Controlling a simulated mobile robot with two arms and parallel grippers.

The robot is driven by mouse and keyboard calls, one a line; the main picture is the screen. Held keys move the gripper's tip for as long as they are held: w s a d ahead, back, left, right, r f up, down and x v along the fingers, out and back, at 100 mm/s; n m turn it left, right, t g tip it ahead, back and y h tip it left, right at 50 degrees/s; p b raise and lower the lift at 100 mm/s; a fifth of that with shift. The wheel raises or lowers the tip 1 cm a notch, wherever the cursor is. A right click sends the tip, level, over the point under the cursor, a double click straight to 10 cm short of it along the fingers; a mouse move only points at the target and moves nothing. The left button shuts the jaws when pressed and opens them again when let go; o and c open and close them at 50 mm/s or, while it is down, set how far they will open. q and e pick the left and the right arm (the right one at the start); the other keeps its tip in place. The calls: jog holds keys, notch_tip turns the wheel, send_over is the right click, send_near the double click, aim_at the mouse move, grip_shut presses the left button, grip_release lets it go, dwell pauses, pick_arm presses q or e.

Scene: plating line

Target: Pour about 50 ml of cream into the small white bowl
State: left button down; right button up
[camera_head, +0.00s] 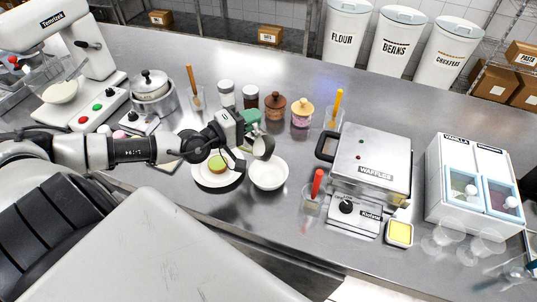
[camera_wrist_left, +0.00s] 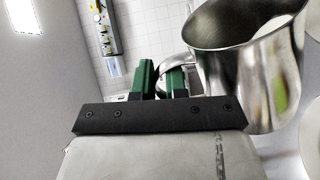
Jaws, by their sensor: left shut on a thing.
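My left gripper (camera_head: 244,128) is shut on the handle of a metal jug (camera_head: 263,148). In the left wrist view, the green fingers (camera_wrist_left: 160,82) close at the handle beside the jug's wall (camera_wrist_left: 245,80). White cream (camera_wrist_left: 283,24) shows inside the jug, near its rim. The jug is held above the far edge of the small white bowl (camera_head: 268,178) in the head view, and looks tilted. No stream of cream is visible. The bowl's inside looks plain white, so any cream in it is hard to tell. My right gripper is not in view.
A glass with a red-handled tool (camera_head: 316,184) and a waffle maker (camera_head: 371,160) stand to the right. Jars (camera_head: 275,107) stand behind the jug.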

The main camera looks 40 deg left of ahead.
aim_at(260, 134)
pick_arm(q)
jog(key=shift+s+d+m+p, duration=0.1)
jog(key=shift+d+m+p, duration=0.25)
jog(key=shift+p, duration=0.3)
jog(key=shift+s+d+r+m+p, duration=0.15)
jog(key=shift+d+r+m+p, duration=0.25)
jog(key=shift+p, duration=0.75)
jog(key=shift+d+f+m, duration=0.15)
jog(key=shift+m, duration=0.1)
jog(key=shift+s+d+r+m+p, duration=0.25)
jog(key=shift+d+m+p, duration=0.35)
jog(key=shift+p, duration=0.9)
